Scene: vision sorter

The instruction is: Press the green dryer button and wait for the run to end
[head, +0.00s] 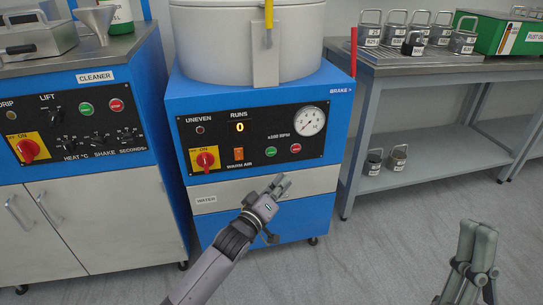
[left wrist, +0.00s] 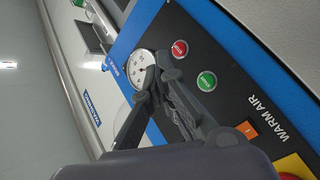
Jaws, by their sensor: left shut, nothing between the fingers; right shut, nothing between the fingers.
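The dryer (head: 255,85) is a blue cabinet with a grey drum and a black panel (head: 222,135). Its green button (head: 271,152) sits left of a red button (head: 296,148); the green button also shows in the left wrist view (left wrist: 206,81). My left gripper (head: 281,182) is shut and empty, in front of the panel's lower edge and below the buttons in the head view. Its fingertips are apart from the green button; the exact gap is unclear. My right gripper (head: 478,228) is shut and empty over the floor at right.
The dryer's runs display (head: 240,128) reads 0. A dial gauge (head: 310,120), an orange warm air switch (head: 238,154) and a red knob (head: 205,159) share its panel. The red-tipped brake lever (head: 353,50) stands at right.

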